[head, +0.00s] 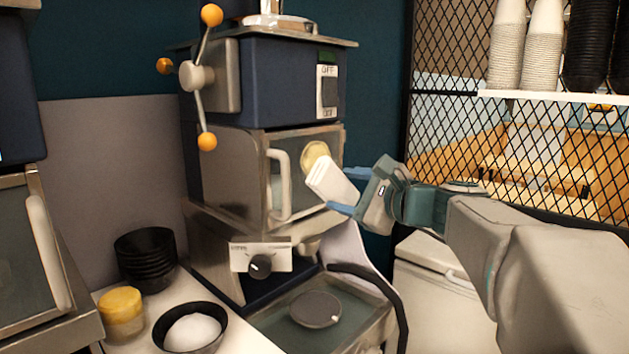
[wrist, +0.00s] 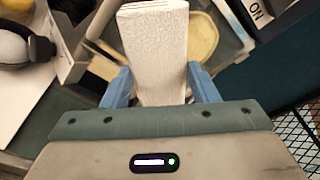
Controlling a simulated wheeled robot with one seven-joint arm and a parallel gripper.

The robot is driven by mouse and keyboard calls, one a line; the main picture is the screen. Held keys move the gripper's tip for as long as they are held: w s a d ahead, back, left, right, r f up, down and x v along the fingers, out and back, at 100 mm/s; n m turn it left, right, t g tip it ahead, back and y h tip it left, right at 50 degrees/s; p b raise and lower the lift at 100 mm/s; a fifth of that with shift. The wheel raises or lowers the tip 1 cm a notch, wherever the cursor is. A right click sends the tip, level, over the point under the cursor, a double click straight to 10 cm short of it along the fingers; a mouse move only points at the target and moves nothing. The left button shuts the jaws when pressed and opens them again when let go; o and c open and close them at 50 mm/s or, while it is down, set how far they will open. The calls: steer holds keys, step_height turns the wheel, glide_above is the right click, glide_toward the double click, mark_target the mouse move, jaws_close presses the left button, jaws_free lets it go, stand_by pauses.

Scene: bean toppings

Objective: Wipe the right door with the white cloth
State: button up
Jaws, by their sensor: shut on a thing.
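My gripper (head: 351,190) is shut on the white cloth (head: 331,181), a folded pad that sticks out beyond the blue fingers. The cloth also fills the middle of the wrist view (wrist: 155,45). The right door (head: 305,180) is the glass front of the blue machine, with a white upright handle (head: 279,185). A round yellowish patch (head: 315,153) shows on the door just above the cloth, and in the wrist view (wrist: 203,38) it is partly behind the cloth. The cloth is at or very near the glass; I cannot tell whether it touches.
A lever with orange knobs (head: 197,78) juts from the machine's upper left. Below are a knob panel (head: 261,257) and a tray with a round plate (head: 315,309). Bowls and a yellow-lidded jar (head: 121,314) stand lower left. A mesh partition (head: 450,120) is at right.

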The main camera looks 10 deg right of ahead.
steer(key=shift+w+a+r, duration=0.1)
steer(key=shift+w+a, duration=0.45)
steer(key=shift+w, duration=0.05)
steer(key=shift+r+p+x, duration=0.2)
steer(key=shift+p+x, duration=0.2)
steer(key=shift+x, duration=1.75)
steer(key=shift+w+a, duration=0.6)
steer(key=shift+a, duration=0.1)
steer(key=shift+d, duration=0.1)
